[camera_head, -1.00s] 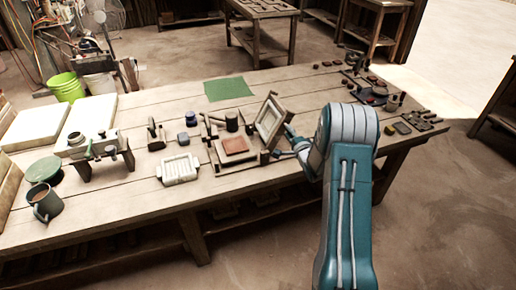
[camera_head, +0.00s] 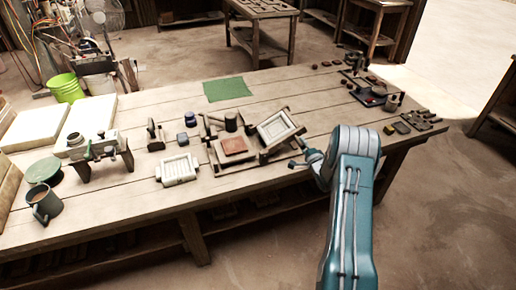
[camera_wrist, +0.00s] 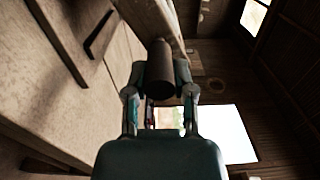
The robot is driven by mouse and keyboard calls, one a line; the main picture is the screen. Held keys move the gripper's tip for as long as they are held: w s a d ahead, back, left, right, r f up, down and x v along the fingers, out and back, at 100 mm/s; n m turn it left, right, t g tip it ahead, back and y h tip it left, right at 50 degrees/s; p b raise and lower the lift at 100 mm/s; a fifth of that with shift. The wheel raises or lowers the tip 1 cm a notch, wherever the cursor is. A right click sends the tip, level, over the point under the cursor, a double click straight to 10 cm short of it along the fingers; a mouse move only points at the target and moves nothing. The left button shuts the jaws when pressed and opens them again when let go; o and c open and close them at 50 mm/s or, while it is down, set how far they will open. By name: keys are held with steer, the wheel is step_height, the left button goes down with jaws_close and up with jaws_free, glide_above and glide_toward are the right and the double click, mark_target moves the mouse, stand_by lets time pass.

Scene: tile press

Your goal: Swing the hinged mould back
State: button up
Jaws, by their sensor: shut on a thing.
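The hinged mould (camera_head: 277,129) is a pale wooden frame on the right side of the press (camera_head: 230,160) on the bench. It leans back to the right, away from the press bed. A reddish-brown tile (camera_head: 235,145) lies uncovered on the bed. My gripper (camera_head: 301,153) is at the mould's lower right edge, small in the head view. In the wrist view my gripper (camera_wrist: 160,84) has its fingers on both sides of a dark round handle (camera_wrist: 159,66) and is shut on it. The handle's join to the mould is not clear.
A white tray-like mould (camera_head: 178,170) lies left of the press, with a blue jar (camera_head: 190,119) behind it. A green mat (camera_head: 228,89) lies at the back. Several small items stand at the bench's right end, near a cup (camera_head: 393,102).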

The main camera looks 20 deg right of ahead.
steer(key=shift+d+f, duration=0.1)
steer(key=shift+f, duration=0.7)
steer(key=shift+a+f, duration=0.25)
steer(key=shift+f, duration=1.05)
steer(key=shift+a+f, duration=0.25)
steer(key=shift+f, duration=1)
steer(key=o, duration=0.7)
steer(key=shift+w, duration=0.1)
steer(key=shift+s+d, duration=0.1)
steer(key=shift+s, duration=0.35)
steer(key=s, duration=0.7)
steer(key=shift+s, duration=0.15)
